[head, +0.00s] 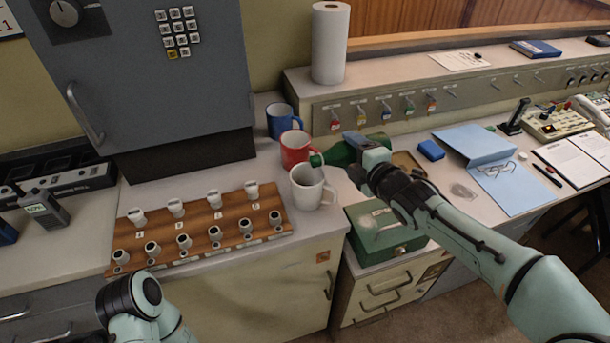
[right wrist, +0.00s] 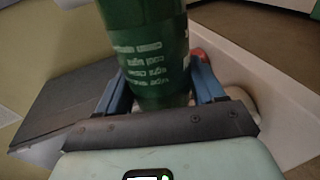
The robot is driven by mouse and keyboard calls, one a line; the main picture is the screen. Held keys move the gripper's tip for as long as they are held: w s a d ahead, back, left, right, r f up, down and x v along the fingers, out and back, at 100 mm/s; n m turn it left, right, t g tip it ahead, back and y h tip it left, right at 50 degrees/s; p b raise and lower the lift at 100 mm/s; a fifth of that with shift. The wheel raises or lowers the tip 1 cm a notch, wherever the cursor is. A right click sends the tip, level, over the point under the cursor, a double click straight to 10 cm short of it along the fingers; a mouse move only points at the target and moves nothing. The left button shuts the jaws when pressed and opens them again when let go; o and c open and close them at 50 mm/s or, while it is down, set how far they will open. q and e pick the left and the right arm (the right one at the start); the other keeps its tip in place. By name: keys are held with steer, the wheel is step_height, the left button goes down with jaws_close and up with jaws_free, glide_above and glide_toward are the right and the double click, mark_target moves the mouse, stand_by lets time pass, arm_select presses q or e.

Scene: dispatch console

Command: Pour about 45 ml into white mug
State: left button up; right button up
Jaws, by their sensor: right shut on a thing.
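The white mug (head: 308,187) stands upright at the right end of the counter, in front of the red mug (head: 295,148). A green bottle (head: 341,154) lies tipped almost level, its neck (head: 317,159) pointing left above the white mug's rim. My right gripper (head: 372,150) is shut on the bottle. In the right wrist view the blue fingers grip both sides of the green bottle (right wrist: 150,45), which has white print on it. No liquid stream can be made out, and the mug's inside is mostly hidden. My left arm shows at the bottom left, but its gripper is out of frame.
A blue mug (head: 283,121) stands behind the red one. A wooden board (head: 207,214) with several small pots and knobs lies to the left. A green metal box (head: 385,237) sits below right, under my right arm. A paper towel roll (head: 329,43) stands behind on the ledge.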

arm_select(q)
steer(key=shift+a+f, duration=0.15)
steer(key=shift+a, duration=0.05)
steer(key=shift+s+a, duration=0.1)
arm_select(e)
steer(key=shift+r, duration=0.1)
steer(key=shift+d, duration=0.1)
stand_by(0.5)
arm_select(q)
steer(key=shift+s+a, duration=0.25)
steer(key=shift+a, duration=0.25)
arm_select(e)
steer(key=shift+r+n, duration=0.45)
steer(key=shift+n, duration=0.15)
stand_by(0.9)
